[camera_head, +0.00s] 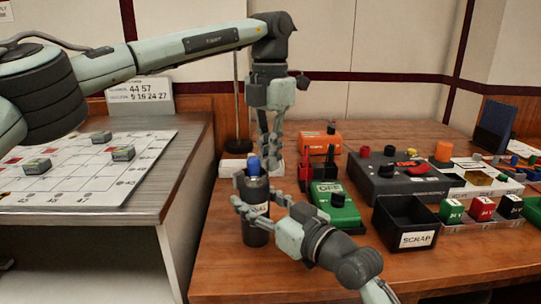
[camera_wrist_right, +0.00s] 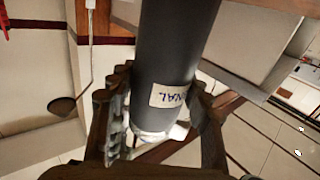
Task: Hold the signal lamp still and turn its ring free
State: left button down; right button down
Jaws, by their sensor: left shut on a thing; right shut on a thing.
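The signal lamp is a dark upright cylinder (camera_head: 256,232) with a pale label and a blue top (camera_head: 254,166), near the left edge of the wooden bench. My right gripper (camera_head: 252,209) is shut around its body at label height. In the right wrist view the dark body (camera_wrist_right: 175,45) stands between both fingers, and part of its label reads "NAL". My left gripper (camera_head: 268,160) comes down from above, its fingers shut at the lamp's top beside the blue part. The ring is small and mostly hidden by these fingers, so its exact grip is hard to see.
A green box (camera_head: 335,210) stands close to the lamp's right, with a black SCRAP bin (camera_head: 405,222) beyond it. A dark control box (camera_head: 400,180) and an orange box (camera_head: 320,143) are behind. A lower grey table with a marked white board (camera_head: 75,185) is at left.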

pick_arm(q)
jog(key=shift+w, duration=0.1)
jog(key=c, duration=1.6)
grip_release()
jog(key=shift+c, duration=0.2)
notch_tip(320, 180, up, 12)
pick_arm(e)
jog(key=c, duration=0.6)
grip_release()
